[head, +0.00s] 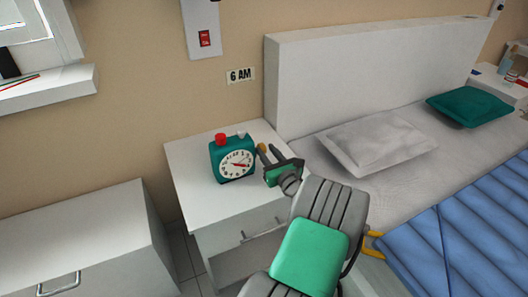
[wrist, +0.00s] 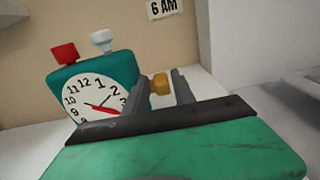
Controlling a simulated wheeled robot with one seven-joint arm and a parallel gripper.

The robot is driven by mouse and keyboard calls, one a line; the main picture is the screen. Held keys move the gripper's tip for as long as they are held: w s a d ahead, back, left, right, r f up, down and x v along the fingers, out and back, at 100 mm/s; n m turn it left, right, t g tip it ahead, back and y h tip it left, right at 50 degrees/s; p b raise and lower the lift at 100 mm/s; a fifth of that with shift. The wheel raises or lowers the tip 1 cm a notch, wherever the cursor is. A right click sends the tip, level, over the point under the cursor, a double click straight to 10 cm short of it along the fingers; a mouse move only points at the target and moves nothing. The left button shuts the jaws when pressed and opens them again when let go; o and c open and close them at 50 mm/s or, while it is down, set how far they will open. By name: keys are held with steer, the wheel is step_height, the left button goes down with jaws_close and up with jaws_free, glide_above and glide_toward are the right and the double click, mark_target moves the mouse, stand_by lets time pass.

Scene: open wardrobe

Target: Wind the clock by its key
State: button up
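The clock (head: 231,163) is a teal box with a white dial, a red knob and a pale knob on top. It stands upright on the white bedside cabinet and also shows in the wrist view (wrist: 97,92). Its yellow key (wrist: 161,84) sticks out at the clock's right side; in the head view it shows small beside a fingertip (head: 261,148). My gripper (wrist: 163,88) is open at the key, with one grey finger on each side of it in the wrist view. I cannot tell whether the fingers touch the key. The clock's lower right is hidden by my gripper.
The bedside cabinet (head: 190,165) has free top left of the clock. A bed (head: 300,150) with pillows and a blue cover stands to the right. A "6 AM" sign (head: 240,75) and a red switch (head: 205,38) are on the wall. A low white cabinet (head: 80,235) stands left.

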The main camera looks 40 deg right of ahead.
steer(key=shift+x, duration=1.45)
steer(key=shift+c, duration=0.4)
jaws_close()
